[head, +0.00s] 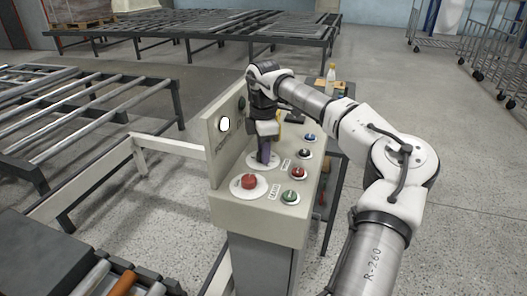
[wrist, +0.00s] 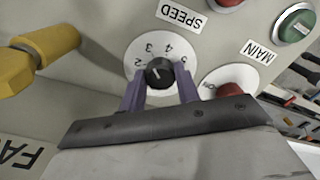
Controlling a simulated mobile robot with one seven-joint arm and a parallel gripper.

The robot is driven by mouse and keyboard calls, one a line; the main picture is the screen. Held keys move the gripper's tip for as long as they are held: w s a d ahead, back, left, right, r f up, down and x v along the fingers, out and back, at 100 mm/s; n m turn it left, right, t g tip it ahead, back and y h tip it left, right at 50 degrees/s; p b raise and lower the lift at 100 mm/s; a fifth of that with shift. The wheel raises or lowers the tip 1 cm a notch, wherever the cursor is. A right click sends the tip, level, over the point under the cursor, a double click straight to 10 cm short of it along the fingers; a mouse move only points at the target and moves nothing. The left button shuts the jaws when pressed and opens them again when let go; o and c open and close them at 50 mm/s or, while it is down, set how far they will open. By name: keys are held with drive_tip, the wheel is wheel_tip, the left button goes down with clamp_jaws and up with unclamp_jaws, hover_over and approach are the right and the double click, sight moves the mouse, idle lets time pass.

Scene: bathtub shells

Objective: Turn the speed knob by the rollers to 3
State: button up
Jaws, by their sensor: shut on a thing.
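The speed knob (wrist: 160,72) is a small black knob with a light pointer line, on a round white dial (wrist: 133,60) with a printed SPEED label (wrist: 181,15) beside it. Its numbers 2, 3, 4 and part of another show. The pointer is small; it leans toward the side with 3 and 4, but I cannot read its exact setting. My gripper (wrist: 160,93) has its two purple fingers on either side of the knob, shut on it. In the head view my gripper (head: 264,152) points down onto the white dial plate (head: 252,163), and the knob is hidden.
The control box (head: 262,212) also carries a red button (head: 249,182) nearest the dial, and green (head: 290,197), red (head: 297,172), black (head: 304,154) and blue (head: 310,138) controls. A yellow handle (wrist: 45,48) stands close by. Rollers (head: 125,284) lie at lower left.

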idle(0.5)
drive_tip(key=o, duration=1)
drive_tip(key=shift+r, duration=0.15)
wheel_tip(320, 180, up, 14)
drive_tip(key=shift+f+b, duration=0.2)
drive_tip(key=shift+b, duration=0.35)
